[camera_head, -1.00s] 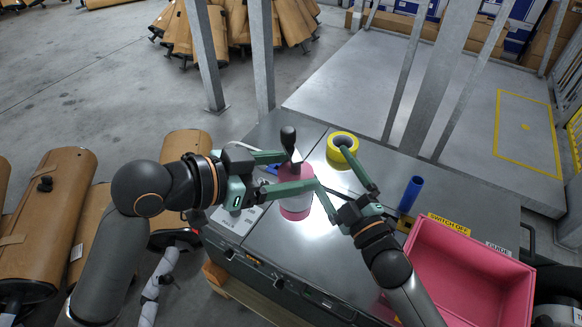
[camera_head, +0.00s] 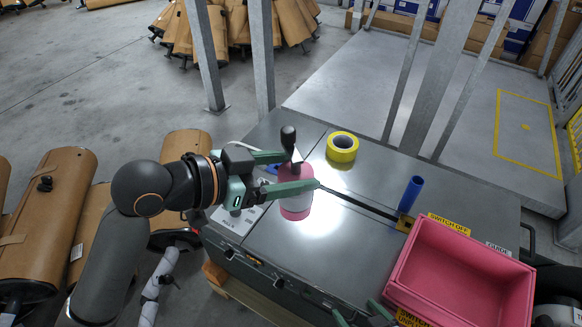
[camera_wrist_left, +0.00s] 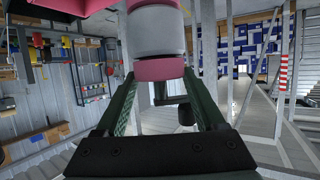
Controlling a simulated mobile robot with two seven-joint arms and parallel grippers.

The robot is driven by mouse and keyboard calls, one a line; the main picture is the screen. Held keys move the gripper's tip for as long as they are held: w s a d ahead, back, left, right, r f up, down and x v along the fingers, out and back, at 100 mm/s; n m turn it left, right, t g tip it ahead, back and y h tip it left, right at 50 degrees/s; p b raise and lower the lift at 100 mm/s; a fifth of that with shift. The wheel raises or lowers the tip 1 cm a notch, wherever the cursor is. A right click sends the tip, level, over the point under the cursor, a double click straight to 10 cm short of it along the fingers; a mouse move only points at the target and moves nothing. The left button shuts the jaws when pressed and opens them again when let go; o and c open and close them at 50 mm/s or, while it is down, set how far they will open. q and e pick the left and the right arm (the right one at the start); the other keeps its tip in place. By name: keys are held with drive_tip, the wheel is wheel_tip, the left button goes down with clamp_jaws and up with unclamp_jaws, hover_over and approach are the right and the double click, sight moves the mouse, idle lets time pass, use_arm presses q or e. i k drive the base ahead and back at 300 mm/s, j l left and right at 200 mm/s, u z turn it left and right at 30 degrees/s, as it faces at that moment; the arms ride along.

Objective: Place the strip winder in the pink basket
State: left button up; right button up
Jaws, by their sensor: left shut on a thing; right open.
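A pink-and-white cylinder (camera_head: 295,203) is between the fingers of my left gripper (camera_head: 304,170), above the grey metal worktop. I cannot tell for sure whether it is the strip winder. A black knob (camera_head: 288,136) rises behind it. In the left wrist view the cylinder (camera_wrist_left: 157,32) shows at the fingertips of my left gripper (camera_wrist_left: 165,85), shut on it, with a dark handle-like part just behind. The pink basket (camera_head: 470,243) stands at the right end of the worktop; its visible inside looks empty. My right gripper (camera_head: 358,314) is open at the bottom edge, only its tips showing.
A yellow tape roll (camera_head: 342,147) lies at the back of the worktop. A blue cylinder (camera_head: 411,194) stands beside the basket, with a dark narrow bar or groove running toward it. Metal posts (camera_head: 434,90) rise behind. The front middle of the worktop is clear.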

sight(472, 304)
drive_tip(key=j, duration=0.2)
drive_tip(key=k+j, duration=0.15)
drive_tip(key=k+z, duration=0.15)
drive_tip(key=k+l+z, duration=0.15)
drive_tip(key=l+z, duration=0.3)
drive_tip(key=l, duration=0.55)
drive_tip(key=l+z, duration=0.45)
drive_tip(key=l, duration=0.6)
